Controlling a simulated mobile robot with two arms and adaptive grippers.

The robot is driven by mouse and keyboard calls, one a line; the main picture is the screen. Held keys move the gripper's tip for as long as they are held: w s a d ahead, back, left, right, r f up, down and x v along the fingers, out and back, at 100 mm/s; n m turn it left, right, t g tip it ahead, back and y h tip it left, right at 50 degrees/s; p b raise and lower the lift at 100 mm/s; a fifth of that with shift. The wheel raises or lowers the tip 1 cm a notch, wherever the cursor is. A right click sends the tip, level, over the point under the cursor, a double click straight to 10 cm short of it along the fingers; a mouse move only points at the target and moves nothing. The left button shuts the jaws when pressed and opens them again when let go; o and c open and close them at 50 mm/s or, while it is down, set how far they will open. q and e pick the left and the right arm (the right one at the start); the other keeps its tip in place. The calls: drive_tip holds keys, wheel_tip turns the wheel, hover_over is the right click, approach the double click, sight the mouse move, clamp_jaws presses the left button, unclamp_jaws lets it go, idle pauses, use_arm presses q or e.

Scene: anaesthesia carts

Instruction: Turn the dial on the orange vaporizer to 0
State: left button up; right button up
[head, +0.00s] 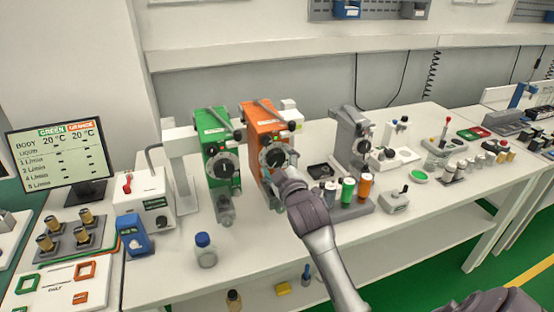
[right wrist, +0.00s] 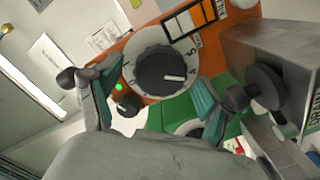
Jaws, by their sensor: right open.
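The orange vaporizer (head: 260,122) stands on the white bench, right of the green vaporizer (head: 213,128). Its round black dial with a pale scale ring (head: 274,157) faces front. In the right wrist view the black dial knob (right wrist: 160,70), with a white pointer line, is large and near the centre. The pointer line points to the right in that view. My right gripper (head: 283,180) is just in front of and below the dial. In the right wrist view its teal-padded fingers (right wrist: 158,95) are spread either side of the dial, with nothing held. My left gripper is out of view.
A grey vaporizer (head: 352,140) stands to the right. Several coloured bottles stand in a holder (head: 350,210) near my right gripper. A blue-capped bottle (head: 205,250) stands at the bench front. A monitor (head: 62,155) is at the left. Open bench lies around the bottle.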

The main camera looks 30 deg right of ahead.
drive_tip(key=shift+w, duration=0.1)
drive_tip(key=c, duration=1.2)
